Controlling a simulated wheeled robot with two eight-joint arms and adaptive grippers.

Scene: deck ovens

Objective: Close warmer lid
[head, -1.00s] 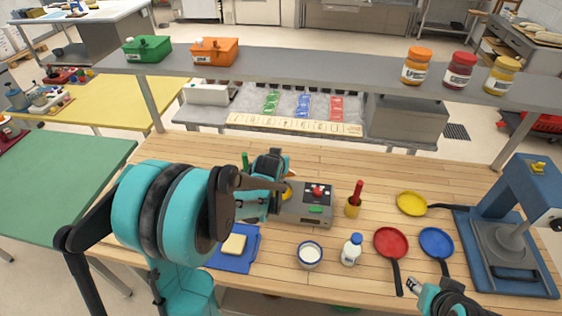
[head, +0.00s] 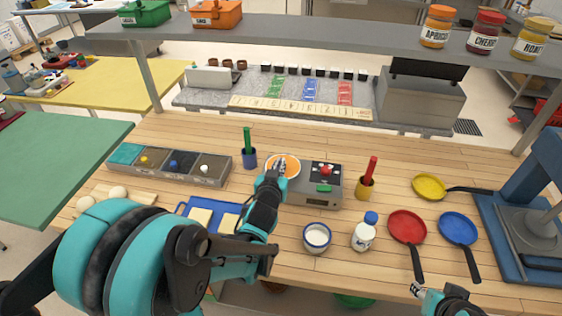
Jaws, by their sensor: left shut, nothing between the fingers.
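A grey countertop unit, apparently the warmer (head: 322,202), sits mid-table with a round orange well (head: 291,172) at its left. A dark panel with a red knob (head: 326,170) is on its right top, and a green button is on its front. I cannot tell whether this panel is the lid. My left gripper (head: 280,165) is shut and empty. Its tips overlap the orange well in the picture; contact is unclear. The gripper hides the unit's left front. My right gripper (head: 416,290) is low at the table's front edge, too small to read.
A white cup (head: 317,238), white bottle (head: 364,233), yellow holder (head: 365,188) and red, blue and yellow pans stand to the right. A bin row (head: 170,164), blue holder (head: 249,159) and blue tray (head: 190,207) lie left. A shelf (head: 330,35) crosses above the back.

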